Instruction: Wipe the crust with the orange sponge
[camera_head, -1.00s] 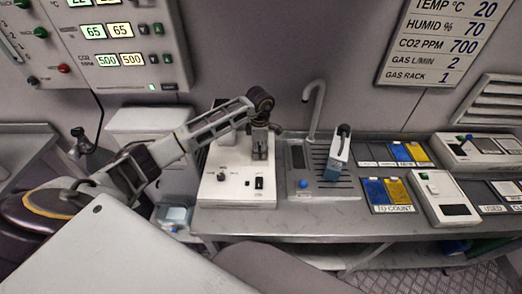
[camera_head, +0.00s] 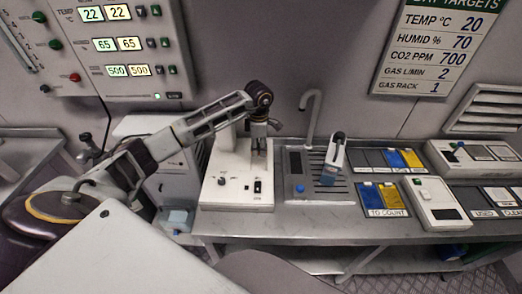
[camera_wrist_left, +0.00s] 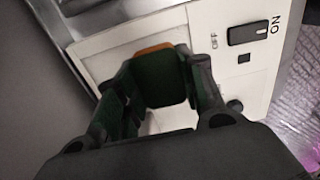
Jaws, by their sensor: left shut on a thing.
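My left gripper (camera_head: 258,147) points down over the white bench device (camera_head: 236,189), close to its upright back part. In the left wrist view my left gripper (camera_wrist_left: 158,88) is shut on the orange sponge (camera_wrist_left: 153,50). Only a thin orange edge of the sponge shows beyond the dark fingers. The white device's panel (camera_wrist_left: 205,35) lies under the fingers, with a black switch (camera_wrist_left: 247,33) to the right. I cannot tell whether the sponge touches the panel. I cannot make out the crust; the fingers cover part of the surface. My right gripper is not in view.
Right of the device is a sink with a drain grid (camera_head: 330,190) and a curved tap (camera_head: 312,105). A white and blue upright item (camera_head: 333,160) stands on the grid. Trays with blue and yellow pieces (camera_head: 389,196) and another white device (camera_head: 437,205) fill the right bench.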

